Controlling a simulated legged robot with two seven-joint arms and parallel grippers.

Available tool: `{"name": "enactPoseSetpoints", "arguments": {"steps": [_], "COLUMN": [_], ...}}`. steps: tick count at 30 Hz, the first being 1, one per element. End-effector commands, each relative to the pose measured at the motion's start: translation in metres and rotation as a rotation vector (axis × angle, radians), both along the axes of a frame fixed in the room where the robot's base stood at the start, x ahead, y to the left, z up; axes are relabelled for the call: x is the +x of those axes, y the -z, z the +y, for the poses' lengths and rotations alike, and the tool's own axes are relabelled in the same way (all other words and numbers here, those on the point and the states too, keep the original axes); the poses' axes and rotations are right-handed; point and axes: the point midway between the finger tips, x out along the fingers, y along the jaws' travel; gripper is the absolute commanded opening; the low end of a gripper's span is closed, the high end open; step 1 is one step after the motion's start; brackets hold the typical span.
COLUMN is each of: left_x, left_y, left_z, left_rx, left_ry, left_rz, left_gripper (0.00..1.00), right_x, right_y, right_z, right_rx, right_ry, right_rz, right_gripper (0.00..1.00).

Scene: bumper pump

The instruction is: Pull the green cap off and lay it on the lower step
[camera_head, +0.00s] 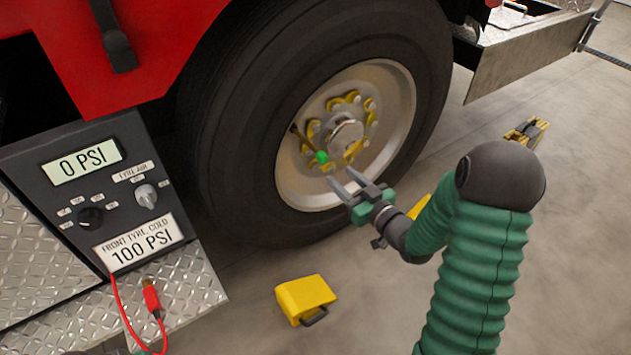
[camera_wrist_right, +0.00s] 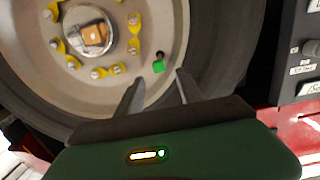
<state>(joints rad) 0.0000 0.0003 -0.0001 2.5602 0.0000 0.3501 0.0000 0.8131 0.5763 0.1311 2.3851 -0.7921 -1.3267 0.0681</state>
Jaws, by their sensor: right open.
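The green cap (camera_head: 321,157) sits on the end of a valve stem at the hub of the truck's wheel (camera_head: 290,180). It also shows in the right wrist view (camera_wrist_right: 158,67), just beyond and between my right fingertips. My right gripper (camera_head: 344,180) is open, its fingers pointing at the cap, with a small gap left between them and the cap. The lower step (camera_head: 190,285) is the diamond-plate surface at the lower left, below the gauge panel. My left gripper does not show clearly.
A gauge panel (camera_head: 95,190) reads 0 PSI above a 100 PSI label. A red hose with a red connector (camera_head: 152,298) lies on the step. A yellow wheel chock (camera_head: 305,298) rests on the floor. Yellow lug indicators surround the hub (camera_head: 347,135) near the cap.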

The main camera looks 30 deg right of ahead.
Motion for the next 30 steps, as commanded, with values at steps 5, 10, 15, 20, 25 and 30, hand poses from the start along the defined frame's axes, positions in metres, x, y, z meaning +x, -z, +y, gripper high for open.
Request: {"name": "enactPoseSetpoints", "arguments": {"steps": [5, 10, 15, 20, 25, 30], "left_x": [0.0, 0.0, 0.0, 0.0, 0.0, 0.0], "left_y": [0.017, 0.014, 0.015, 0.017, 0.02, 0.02], "left_z": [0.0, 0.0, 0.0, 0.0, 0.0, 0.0], "left_rx": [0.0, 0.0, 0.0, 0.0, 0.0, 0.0], "left_ry": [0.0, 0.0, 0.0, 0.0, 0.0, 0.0], "left_rz": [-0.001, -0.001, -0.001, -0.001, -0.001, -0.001], "left_gripper": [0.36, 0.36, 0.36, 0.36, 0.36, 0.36], "right_x": [-0.005, -0.004, -0.003, 0.011, 0.036, 0.061], "right_y": [0.008, 0.005, 0.005, 0.006, 0.007, 0.005], "right_z": [-0.006, -0.005, -0.004, -0.003, -0.001, 0.001], "right_rx": [0.018, 0.018, 0.017, 0.015, 0.016, 0.016], "right_ry": [-0.007, -0.008, -0.009, -0.01, -0.011, -0.011], "right_rz": [-0.063, -0.065, -0.064, -0.065, -0.065, -0.065], "right_gripper": [0.44, 0.44, 0.44, 0.44, 0.44, 0.44]}}
